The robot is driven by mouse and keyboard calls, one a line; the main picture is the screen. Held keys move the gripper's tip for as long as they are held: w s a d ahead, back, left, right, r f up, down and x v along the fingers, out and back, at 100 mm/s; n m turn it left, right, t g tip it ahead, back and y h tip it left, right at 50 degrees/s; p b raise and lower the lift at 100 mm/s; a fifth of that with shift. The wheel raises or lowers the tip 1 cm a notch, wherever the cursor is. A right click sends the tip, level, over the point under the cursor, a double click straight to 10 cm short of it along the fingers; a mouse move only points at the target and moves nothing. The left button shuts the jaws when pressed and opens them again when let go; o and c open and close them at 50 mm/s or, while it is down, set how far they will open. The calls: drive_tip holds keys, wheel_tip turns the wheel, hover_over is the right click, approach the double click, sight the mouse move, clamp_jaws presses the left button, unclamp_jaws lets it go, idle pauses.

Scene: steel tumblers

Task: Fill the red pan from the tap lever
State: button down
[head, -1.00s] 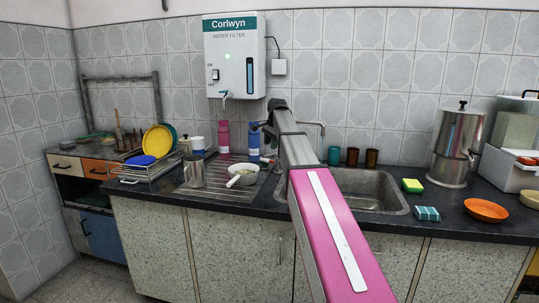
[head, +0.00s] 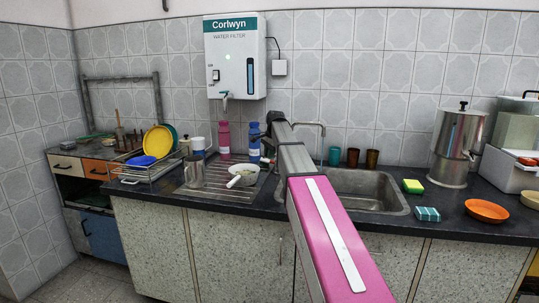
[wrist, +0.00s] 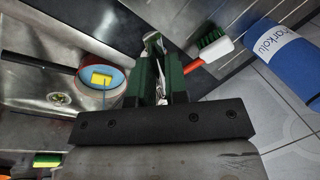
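The pan (wrist: 112,68), with a reddish rim, a pale blue inside and a long black handle, shows in the wrist view, left of my gripper, beside the drain (wrist: 60,98) of the steel sink. A yellow patch shows within it; I cannot tell whether it is a reflection. In the head view my arm hides that part of the sink (head: 385,208). The sink tap spout (head: 322,129) stands behind my arm. My gripper (wrist: 163,62) has its dark green fingers close around or beside a shiny metal piece, perhaps the tap lever. Whether they grip it is unclear.
A blue bottle (wrist: 285,60) and a red-handled brush (wrist: 210,50) are right of my gripper in the wrist view. Tumblers (head: 353,157) stand behind the sink. A sponge (head: 413,186) lies right.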

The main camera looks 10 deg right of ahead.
drive_tip(key=shift+s+d+n+g+y, duration=0.15)
drive_tip(key=shift+s+d+n, duration=0.2)
drive_tip(key=shift+n, duration=0.5)
drive_tip(key=shift+s+d+n+g+y, duration=0.15)
drive_tip(key=shift+s+d+n, duration=0.15)
drive_tip(key=shift+n, duration=0.55)
drive_tip(key=c, duration=1.1)
unclamp_jaws()
drive_tip(key=shift+r, duration=0.1)
drive_tip(key=v, duration=1)
drive_tip(key=shift+s+r, duration=0.1)
drive_tip(key=shift+r, duration=0.25)
drive_tip(key=shift+s, duration=0.1)
